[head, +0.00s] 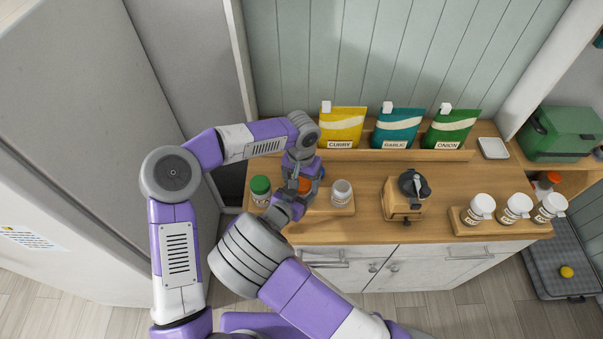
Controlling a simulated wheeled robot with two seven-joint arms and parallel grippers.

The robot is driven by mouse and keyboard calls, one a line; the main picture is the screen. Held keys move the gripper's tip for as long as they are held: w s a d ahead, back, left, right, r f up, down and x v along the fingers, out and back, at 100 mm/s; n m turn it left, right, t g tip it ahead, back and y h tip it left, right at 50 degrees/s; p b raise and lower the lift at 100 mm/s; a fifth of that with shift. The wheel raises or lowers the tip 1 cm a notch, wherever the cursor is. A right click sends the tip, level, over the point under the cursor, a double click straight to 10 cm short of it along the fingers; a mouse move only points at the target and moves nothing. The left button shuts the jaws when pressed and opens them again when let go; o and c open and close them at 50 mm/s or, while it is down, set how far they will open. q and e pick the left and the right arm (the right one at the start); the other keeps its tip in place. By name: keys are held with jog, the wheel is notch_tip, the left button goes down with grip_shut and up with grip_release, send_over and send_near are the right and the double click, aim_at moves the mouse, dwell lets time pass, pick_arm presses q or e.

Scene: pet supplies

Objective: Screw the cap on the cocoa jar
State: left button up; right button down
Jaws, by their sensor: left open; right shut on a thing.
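An orange-topped jar (304,184) stands in the middle of a row of three on a wooden tray (334,209), mostly hidden by my grippers. Its label is not visible, so I cannot read whether it is the cocoa jar. My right gripper (307,194), coming up from the front, is shut at this jar; the exact contact is hidden. My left gripper (306,171) is open close above and behind the orange top. A green-capped jar (260,187) stands to the left and a pale-topped jar (342,190) to the right.
Curry (342,127), garlic (396,129) and onion (450,129) pouches stand along the back. A wooden grinder (402,205) is right of the tray. Several white-capped jars (515,207) stand in a rack farther right. Clear counter (440,180) lies between.

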pick_arm(q)
jog(key=shift+f, duration=0.1)
jog(key=shift+c, duration=0.5)
jog(key=c, duration=1)
jog(key=m, duration=0.3)
jog(key=o, duration=1.2)
jog(key=shift+c, duration=0.2)
jog(key=shift+r, duration=2.25)
